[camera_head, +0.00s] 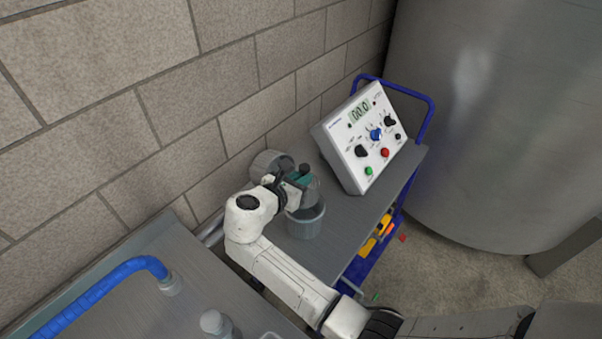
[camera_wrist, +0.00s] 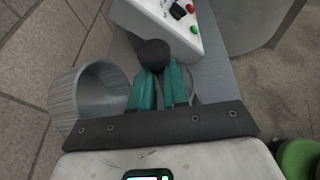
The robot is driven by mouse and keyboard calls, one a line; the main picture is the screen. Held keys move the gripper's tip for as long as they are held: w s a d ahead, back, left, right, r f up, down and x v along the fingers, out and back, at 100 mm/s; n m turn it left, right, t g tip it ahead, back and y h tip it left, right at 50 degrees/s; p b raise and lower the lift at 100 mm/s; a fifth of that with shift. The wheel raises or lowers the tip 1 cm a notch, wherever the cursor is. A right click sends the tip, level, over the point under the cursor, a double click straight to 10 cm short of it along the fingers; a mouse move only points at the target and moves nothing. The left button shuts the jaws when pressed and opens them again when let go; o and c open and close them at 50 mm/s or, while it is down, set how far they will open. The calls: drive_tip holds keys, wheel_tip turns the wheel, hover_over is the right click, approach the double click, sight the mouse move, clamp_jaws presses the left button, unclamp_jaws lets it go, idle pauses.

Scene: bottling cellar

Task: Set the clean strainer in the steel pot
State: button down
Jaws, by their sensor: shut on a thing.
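My gripper (camera_head: 299,178) is over the cart, with teal fingers pointing down and away. In the wrist view my gripper (camera_wrist: 157,76) is shut on a dark round knob (camera_wrist: 153,53), which seems to belong to the strainer. A grey rounded body, likely the strainer (camera_head: 311,193), shows beside the fingers at the mouth of a grey metal pot (camera_head: 305,227). I cannot tell how far it sits inside the pot; the fingers hide part of it. A second grey cylindrical vessel (camera_head: 268,164) is behind and left, near the wall; it also shows in the wrist view (camera_wrist: 88,96).
A control box (camera_head: 362,137) with a display and knobs stands on the cart top (camera_head: 335,232), right of the pot. A block wall runs behind. A blue handle (camera_head: 430,108) and a big steel tank (camera_head: 490,110) are at the right. A blue hose (camera_head: 105,285) is at the left.

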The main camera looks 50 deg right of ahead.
drive_tip(key=shift+f+b, duration=0.8)
drive_tip(key=shift+f, duration=0.95)
wheel_tip(320, 180, down, 2)
drive_tip(key=b, duration=0.2)
drive_tip(key=shift+f+b, duration=0.1)
drive_tip(key=shift+b, duration=0.25)
drive_tip(key=shift+f+b, duration=1.1)
drive_tip(key=shift+f, duration=1.25)
drive_tip(key=shift+f, duration=0.45)
drive_tip(key=c, duration=1)
unclamp_jaws()
drive_tip(key=shift+c, duration=0.2)
drive_tip(key=v, duration=0.7)
drive_tip(key=shift+a+b, duration=0.2)
drive_tip(key=shift+b, duration=0.25)
